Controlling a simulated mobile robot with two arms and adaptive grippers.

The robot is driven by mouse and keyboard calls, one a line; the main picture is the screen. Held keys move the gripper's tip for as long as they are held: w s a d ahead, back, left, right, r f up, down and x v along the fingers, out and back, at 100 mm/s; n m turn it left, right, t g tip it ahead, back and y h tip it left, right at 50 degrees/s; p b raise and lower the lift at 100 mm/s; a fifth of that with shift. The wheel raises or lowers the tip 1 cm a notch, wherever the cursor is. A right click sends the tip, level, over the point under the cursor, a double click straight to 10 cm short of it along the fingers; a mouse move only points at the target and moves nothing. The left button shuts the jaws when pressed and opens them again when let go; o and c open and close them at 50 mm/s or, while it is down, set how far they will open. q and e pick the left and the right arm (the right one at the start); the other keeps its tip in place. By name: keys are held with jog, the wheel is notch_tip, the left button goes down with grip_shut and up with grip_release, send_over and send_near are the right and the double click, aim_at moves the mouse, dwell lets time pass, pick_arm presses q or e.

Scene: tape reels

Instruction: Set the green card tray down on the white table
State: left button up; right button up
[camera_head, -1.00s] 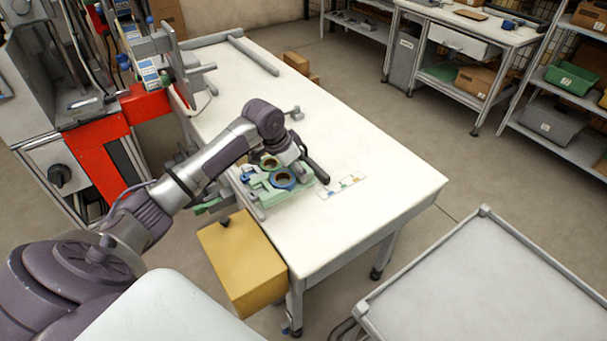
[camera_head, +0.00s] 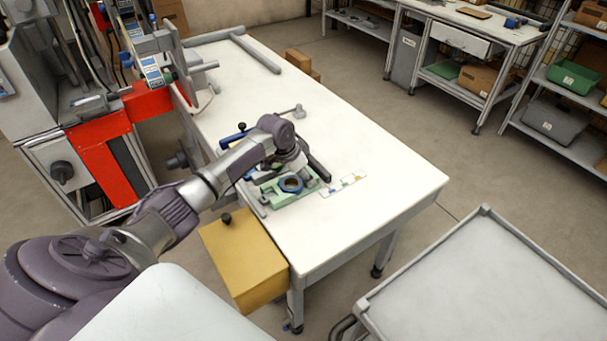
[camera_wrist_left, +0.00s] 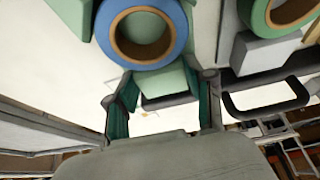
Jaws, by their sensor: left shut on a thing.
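The green card tray (camera_head: 283,199) is over the left front part of the white table (camera_head: 375,215), close to its left edge. A blue reel with a brown core (camera_head: 291,184) lies on it. My left gripper (camera_head: 294,166) is at the tray's far side. In the left wrist view, its teal-padded fingers (camera_wrist_left: 165,88) are either side of a pale green part of the tray (camera_wrist_left: 172,78), just below the blue reel (camera_wrist_left: 140,35). I cannot tell whether the tray touches the table. My right gripper is not in view.
A printed strip of small coloured marks (camera_head: 344,186) lies right of the tray. A dark bar (camera_head: 318,165) is beside the gripper. A yellow box (camera_head: 245,258) is at the table's left side. The table's right front is clear. A grey cart (camera_head: 480,285) stands at lower right.

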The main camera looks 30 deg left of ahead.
pick_arm(q)
jog(key=o, duration=1.3)
jog(key=v, duration=1.2)
jog(key=shift+r, duration=0.1)
